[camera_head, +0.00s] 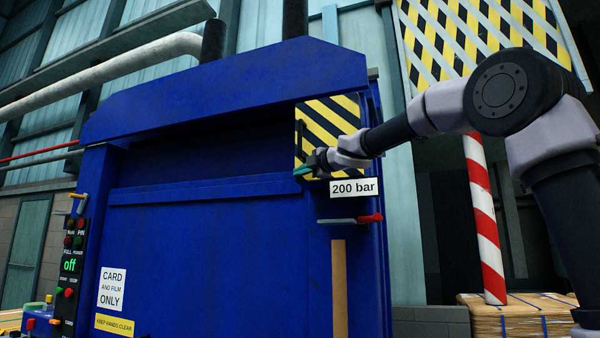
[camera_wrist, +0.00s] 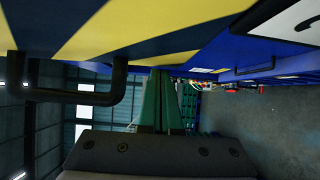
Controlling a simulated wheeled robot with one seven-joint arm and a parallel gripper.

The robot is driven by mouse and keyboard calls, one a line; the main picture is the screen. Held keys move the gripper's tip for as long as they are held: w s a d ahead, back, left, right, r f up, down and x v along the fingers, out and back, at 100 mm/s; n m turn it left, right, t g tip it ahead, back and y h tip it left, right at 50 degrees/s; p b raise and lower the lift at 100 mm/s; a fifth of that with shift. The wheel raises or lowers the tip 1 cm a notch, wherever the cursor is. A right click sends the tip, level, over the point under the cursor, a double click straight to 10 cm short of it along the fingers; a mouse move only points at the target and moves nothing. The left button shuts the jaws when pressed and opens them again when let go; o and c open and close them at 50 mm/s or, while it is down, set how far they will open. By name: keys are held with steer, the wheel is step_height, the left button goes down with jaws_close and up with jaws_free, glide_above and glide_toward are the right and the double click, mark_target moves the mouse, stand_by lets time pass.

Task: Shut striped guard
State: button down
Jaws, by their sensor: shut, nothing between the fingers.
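The striped guard (camera_head: 331,120) is a yellow-and-black panel at the upper right of the blue machine's front. A dark bar handle (camera_head: 299,134) runs along its left side. In the wrist view the guard (camera_wrist: 140,28) fills the top, and its black handle (camera_wrist: 85,97) stands out at the left. My gripper (camera_head: 302,171) is at the guard's lower left, close below the handle. Its green fingers (camera_wrist: 165,78) are together and empty, beside the handle and close to the guard's face; I cannot tell if they touch it. I cannot tell whether the guard sits flush.
The blue machine (camera_head: 215,250) carries a "200 bar" label (camera_head: 354,188) and a red-ended lever (camera_head: 350,220) just below the guard. A control panel (camera_head: 70,260) reads "off" at the left. A red-and-white post (camera_head: 483,225) and a strapped stack (camera_head: 515,318) stand right.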

steer(key=v, duration=1)
steer(key=shift+s+d, duration=0.2)
steer(key=shift+s, duration=0.05)
steer(key=shift+d, duration=0.1)
